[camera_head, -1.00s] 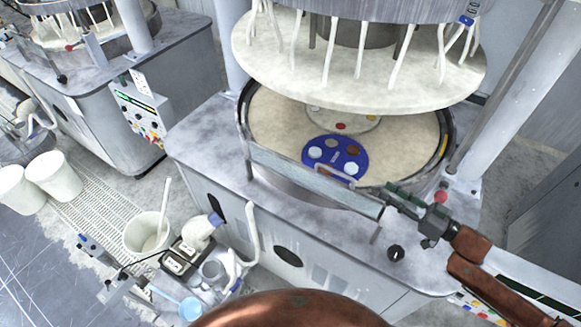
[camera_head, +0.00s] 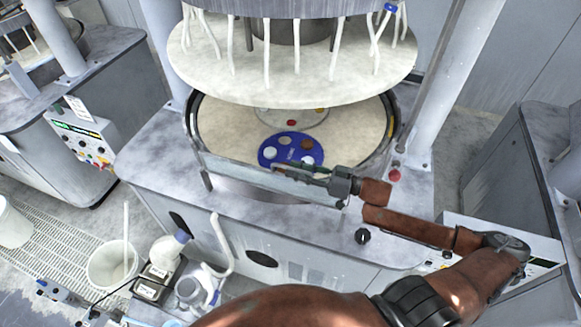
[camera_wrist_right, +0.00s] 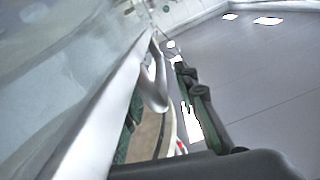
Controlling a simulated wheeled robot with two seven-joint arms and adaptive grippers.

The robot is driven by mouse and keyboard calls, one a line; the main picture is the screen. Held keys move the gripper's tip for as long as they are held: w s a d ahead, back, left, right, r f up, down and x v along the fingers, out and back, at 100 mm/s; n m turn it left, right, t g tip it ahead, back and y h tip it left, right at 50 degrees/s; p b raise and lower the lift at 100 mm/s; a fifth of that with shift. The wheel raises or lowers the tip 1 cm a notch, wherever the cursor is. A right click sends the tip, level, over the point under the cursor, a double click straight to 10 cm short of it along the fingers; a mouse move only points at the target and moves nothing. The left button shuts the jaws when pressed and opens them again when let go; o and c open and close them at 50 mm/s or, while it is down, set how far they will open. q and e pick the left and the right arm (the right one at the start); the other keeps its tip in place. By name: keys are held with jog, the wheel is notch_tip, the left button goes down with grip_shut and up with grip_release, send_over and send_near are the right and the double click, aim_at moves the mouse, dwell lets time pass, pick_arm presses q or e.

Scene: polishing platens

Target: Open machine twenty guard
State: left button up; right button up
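The guard (camera_head: 235,172) is a grey metal panel along the front rim of the round polishing bowl on the middle machine (camera_head: 150,170). It stands across the front, and no machine number is readable. My right gripper (camera_head: 288,172) is at the right half of the guard, its fingers pointing left along the top edge. In the right wrist view the guard's looped metal handle (camera_wrist_right: 154,88) lies between two green-padded fingers, which look apart. Contact with the handle cannot be made out. My left gripper is not in view.
A pale disc with hanging white tubes (camera_head: 290,80) is above the bowl. A blue carrier (camera_head: 276,153) lies on the platen. Buckets (camera_head: 105,268) and bottles stand at lower left; another machine (camera_head: 550,150) is at right.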

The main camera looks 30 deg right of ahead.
jog(key=shift+x, duration=1.05)
jog(key=shift+c, duration=0.3)
grip_shut()
